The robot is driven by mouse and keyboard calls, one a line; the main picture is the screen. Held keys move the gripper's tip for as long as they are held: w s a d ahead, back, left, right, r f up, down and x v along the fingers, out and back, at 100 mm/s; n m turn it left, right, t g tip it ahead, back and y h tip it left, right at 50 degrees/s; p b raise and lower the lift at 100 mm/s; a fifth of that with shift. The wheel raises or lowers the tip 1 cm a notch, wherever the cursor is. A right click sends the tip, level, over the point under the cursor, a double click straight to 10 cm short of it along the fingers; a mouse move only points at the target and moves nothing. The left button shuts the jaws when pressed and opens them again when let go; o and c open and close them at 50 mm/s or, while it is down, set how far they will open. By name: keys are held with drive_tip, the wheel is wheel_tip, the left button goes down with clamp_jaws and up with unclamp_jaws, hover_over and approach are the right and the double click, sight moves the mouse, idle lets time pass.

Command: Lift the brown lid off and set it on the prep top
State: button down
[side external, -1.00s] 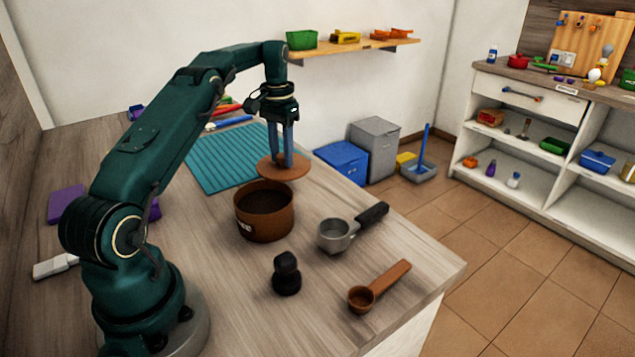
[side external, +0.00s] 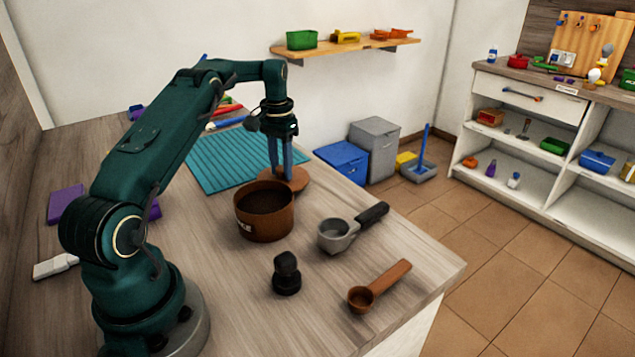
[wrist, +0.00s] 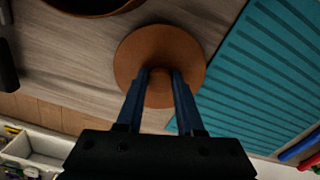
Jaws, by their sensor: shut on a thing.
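The brown lid (side external: 297,180) is a round disc low over the worktop, just behind the open brown pot (side external: 264,212) in the side view. I cannot tell whether it touches the surface. My gripper (side external: 280,172) points down and is shut on the lid's knob. In the wrist view the lid (wrist: 185,50) lies below my fingers (wrist: 160,82), which pinch its small central knob. The pot's rim also shows at the top left of the wrist view (wrist: 95,8). The prep top (side external: 340,215) is a wood-grain counter.
A teal ribbed mat (side external: 220,165) lies behind and left of the lid. A grey scoop with a black handle (side external: 336,235), a black tamper (side external: 286,274) and a brown scoop (side external: 364,296) stand in front. The counter's right edge is near the lid.

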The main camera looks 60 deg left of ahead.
drive_tip(key=shift+f, duration=0.6)
idle(0.4)
drive_tip(key=c, duration=0.9)
unclamp_jaws()
drive_tip(key=o, duration=0.6)
drive_tip(key=shift+c, duration=0.2)
drive_tip(key=c, duration=0.4)
drive_tip(key=shift+o, duration=0.2)
drive_tip(key=shift+f, duration=0.3)
drive_tip(key=o, duration=0.3)
